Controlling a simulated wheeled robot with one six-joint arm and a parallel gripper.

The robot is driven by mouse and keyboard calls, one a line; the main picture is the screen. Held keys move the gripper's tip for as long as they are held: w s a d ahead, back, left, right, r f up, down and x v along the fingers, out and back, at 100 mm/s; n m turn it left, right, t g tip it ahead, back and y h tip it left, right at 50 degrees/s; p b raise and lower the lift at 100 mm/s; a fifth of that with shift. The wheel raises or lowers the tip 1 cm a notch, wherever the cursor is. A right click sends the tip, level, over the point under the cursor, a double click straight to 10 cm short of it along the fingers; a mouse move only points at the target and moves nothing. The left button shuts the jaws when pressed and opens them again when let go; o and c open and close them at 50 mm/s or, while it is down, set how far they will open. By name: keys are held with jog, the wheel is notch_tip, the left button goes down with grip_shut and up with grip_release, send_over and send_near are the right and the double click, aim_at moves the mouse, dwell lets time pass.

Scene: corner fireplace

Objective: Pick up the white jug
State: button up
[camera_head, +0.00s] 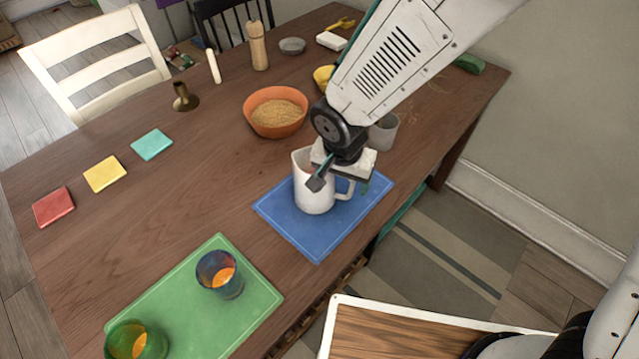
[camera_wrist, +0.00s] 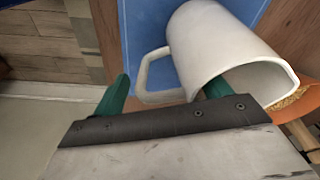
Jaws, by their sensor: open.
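The white jug (camera_head: 312,196) stands upright on a blue mat (camera_head: 325,242), with its handle toward the right. My gripper (camera_head: 341,186) is open above and in front of the jug, over its rim and handle side. In the wrist view, the jug (camera_wrist: 208,42) and its handle show just beyond my open gripper (camera_wrist: 166,86). One teal finger overlaps the jug's mouth and the other is outside, past the handle. I cannot tell whether either finger touches the jug. Part of the jug's rim is hidden by my gripper in the head view.
An orange bowl of grain (camera_head: 274,118) stands behind the jug, and a grey cup (camera_head: 384,132) stands behind my gripper. A green mat (camera_head: 186,302) with two glasses lies at front left. Coloured coasters, a candle holder (camera_head: 185,98) and a pepper mill (camera_head: 257,47) stand farther back.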

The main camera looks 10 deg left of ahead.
jog(key=c, duration=1.5)
jog(key=shift+r, duration=0.15)
jog(key=shift+r, duration=1.75)
jog(key=shift+s+a+r, duration=0.2)
jog(key=shift+s+a, duration=0.25)
jog(key=shift+s, duration=2.15)
jog(key=shift+s+a+r, duration=0.2)
jog(key=shift+s+a, duration=0.3)
jog(key=shift+s, duration=2.15)
jog(key=shift+s+a+r, duration=0.2)
jog(key=shift+s+a, duration=0.25)
jog(key=shift+s, duration=2.15)
